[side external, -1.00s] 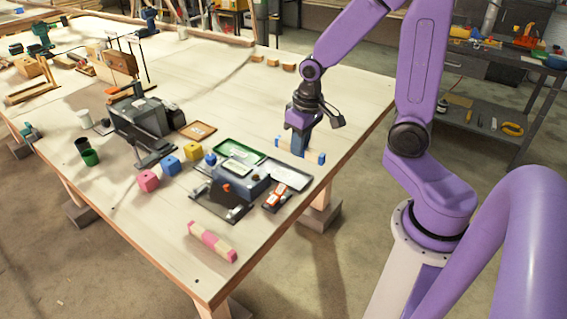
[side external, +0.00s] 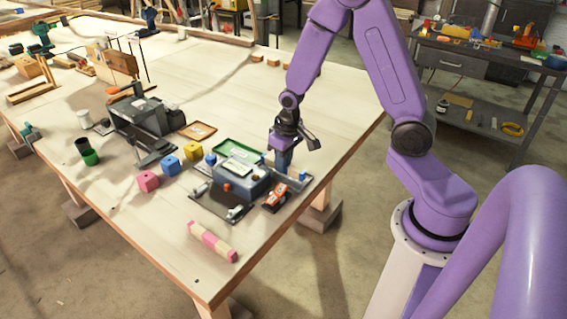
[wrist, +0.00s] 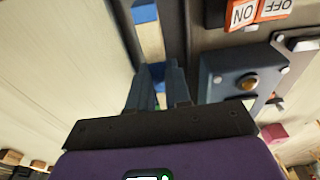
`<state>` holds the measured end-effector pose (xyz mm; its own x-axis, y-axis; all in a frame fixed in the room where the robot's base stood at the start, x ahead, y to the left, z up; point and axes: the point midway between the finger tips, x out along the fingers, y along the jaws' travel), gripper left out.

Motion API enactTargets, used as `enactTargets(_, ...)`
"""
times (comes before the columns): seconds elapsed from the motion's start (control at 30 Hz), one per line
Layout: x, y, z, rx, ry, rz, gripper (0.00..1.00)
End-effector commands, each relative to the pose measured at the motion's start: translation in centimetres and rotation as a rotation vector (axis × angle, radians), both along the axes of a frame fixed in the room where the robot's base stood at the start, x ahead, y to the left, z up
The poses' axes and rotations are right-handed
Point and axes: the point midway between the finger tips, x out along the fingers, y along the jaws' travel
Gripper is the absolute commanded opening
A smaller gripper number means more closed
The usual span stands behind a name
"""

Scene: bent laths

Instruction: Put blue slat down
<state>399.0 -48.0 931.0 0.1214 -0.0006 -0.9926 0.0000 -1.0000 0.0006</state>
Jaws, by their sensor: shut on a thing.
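The blue slat is a pale wooden bar with blue ends. It shows in the wrist view (wrist: 150,42), running away from between my fingers, with one blue end at the top of that view. My gripper (wrist: 158,78) is shut on it at a blue part. In the side view my gripper (side external: 283,168) points down over the shallow tray (side external: 293,185) beside the grey-blue box (side external: 240,180). There the slat is mostly hidden by the gripper; only a small blue end (side external: 302,176) shows. I cannot tell whether the slat touches the tray.
A green tray (side external: 238,152) lies behind the box. A pink-striped slat (side external: 212,241) lies near the front edge. The table's right edge is close to my gripper.

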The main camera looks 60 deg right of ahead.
Motion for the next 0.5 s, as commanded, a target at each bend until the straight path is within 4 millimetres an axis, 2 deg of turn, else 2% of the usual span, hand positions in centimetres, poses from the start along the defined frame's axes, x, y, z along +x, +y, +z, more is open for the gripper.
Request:
enactTargets(0.1,-0.06,-0.01,-0.7,0.0,0.001,0.0,0.0)
enactTargets(0.5,-0.08,0.0,-1.08,0.0,0.002,0.0,0.0)
